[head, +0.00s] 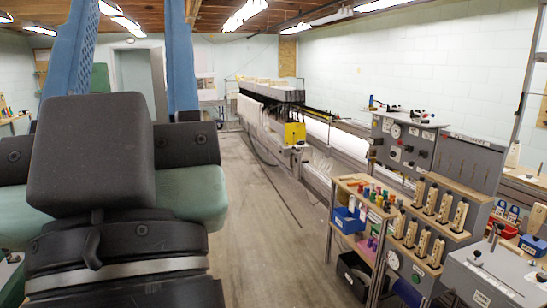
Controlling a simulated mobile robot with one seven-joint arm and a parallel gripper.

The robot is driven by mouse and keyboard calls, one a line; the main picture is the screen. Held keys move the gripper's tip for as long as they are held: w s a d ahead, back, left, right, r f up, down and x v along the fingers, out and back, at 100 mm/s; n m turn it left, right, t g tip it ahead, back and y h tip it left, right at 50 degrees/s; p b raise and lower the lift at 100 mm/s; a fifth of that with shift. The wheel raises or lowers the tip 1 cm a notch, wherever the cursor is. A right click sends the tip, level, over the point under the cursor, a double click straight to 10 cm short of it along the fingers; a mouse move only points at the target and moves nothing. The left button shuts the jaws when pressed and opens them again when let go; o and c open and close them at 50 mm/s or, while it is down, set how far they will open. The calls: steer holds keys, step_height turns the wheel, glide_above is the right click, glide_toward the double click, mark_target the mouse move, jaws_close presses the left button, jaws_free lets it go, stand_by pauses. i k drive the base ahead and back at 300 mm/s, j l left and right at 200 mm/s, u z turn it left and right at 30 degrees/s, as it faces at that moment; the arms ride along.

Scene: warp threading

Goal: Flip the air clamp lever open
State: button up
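I cannot pick out the air clamp lever for certain. A grey panel (407,155) with a round gauge and several small knobs or levers stands at the right. A grey box (490,282) at the lower right has small dark levers (493,238) on top. Its labels are too small to read, and I cannot tell whether any lever is open or closed. My gripper is not in view.
A wooden shelf (350,181) with coloured spools (373,194) and a blue bin (348,220) stands before the panels. Wooden pieces (431,200) line a stepped rack. A long machine (293,131) runs back. The central floor (255,225) is mostly clear. Dark foreground parts block the left.

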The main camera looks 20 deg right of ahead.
mark_target(411, 163)
steer(key=i+l+z, duration=0.15)
steer(key=z, duration=0.25)
steer(key=i+l+z, duration=0.1)
steer(key=z, duration=0.35)
steer(key=i+z, duration=0.25)
steer(key=z, duration=0.15)
steer(key=i+j+z, duration=0.1)
steer(key=i, duration=0.4)
steer(key=i+j+z, duration=0.15)
steer(key=i, duration=0.35)
